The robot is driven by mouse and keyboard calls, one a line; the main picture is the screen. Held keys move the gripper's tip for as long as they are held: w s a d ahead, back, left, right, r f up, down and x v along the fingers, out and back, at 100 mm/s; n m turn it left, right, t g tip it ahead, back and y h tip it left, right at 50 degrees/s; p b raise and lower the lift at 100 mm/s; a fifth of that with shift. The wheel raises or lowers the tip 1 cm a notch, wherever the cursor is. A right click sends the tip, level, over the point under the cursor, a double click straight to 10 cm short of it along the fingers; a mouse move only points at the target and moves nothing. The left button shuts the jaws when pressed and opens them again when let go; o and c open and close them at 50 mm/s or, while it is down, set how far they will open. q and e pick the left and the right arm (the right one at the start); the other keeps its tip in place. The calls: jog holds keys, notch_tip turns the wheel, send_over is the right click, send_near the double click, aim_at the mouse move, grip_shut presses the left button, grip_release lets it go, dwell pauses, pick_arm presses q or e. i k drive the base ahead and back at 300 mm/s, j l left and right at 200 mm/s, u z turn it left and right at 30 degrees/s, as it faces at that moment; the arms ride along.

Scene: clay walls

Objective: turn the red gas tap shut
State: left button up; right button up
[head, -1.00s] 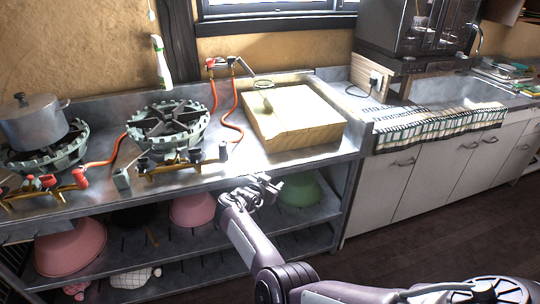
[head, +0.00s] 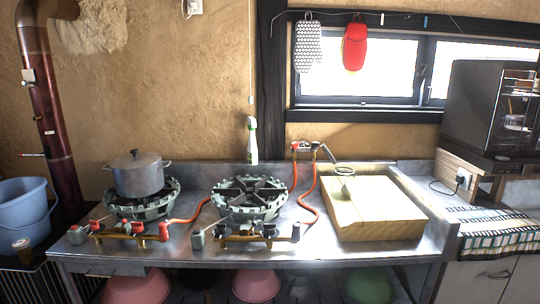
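A gas tap fitting (head: 301,147) with red on its left end and a dark part on its right stands at the back of the steel counter, under the window. Orange hoses run down from it toward the burners. Its handle is too small to tell which way it is turned. Red knobs (head: 163,231) also show on the brass bar in front of the left burner (head: 150,205). The right burner (head: 250,198) has dark knobs on its bar. Neither of my grippers is in view.
A lidded pot (head: 138,175) sits on the left burner. A wooden board (head: 372,210) lies on the counter's right part, with a ladle-like tool (head: 344,171) at its back left. A spray bottle (head: 252,140) is near the wall. A blue bucket (head: 25,213) stands at left.

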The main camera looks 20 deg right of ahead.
aim_at(295, 144)
jog(key=i+l+u, duration=0.1)
jog(key=l+u, duration=0.2)
jog(key=i+l+u, duration=0.1)
jog(key=l+u, duration=0.45)
jog(key=i+l, duration=0.05)
jog(key=l, duration=0.05)
